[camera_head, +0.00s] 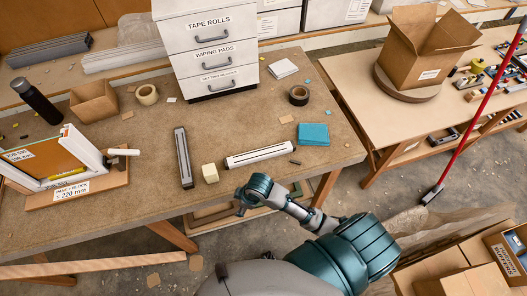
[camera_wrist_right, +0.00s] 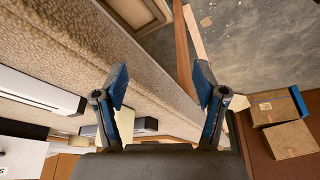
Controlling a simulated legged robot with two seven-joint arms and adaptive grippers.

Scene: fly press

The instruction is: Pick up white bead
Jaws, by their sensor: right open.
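The white bead (camera_head: 259,155) is a long white strip with a dark line along its top. It lies flat on the workbench, angled, near the front edge. In the right wrist view the white bead (camera_wrist_right: 38,90) shows at the left, with a dark end. My right gripper (camera_head: 240,207) hangs by the bench's front edge, nearer than the bead and apart from it. In the right wrist view my right gripper (camera_wrist_right: 162,88) is open with nothing between its fingers. My left gripper is not in view.
A cream block (camera_head: 210,173) and a grey strip (camera_head: 183,158) lie left of the bead. Teal pads (camera_head: 313,134) lie to its right. A drawer unit (camera_head: 208,45) stands behind. The workbench (camera_head: 150,210) has a raised front edge close to my right gripper.

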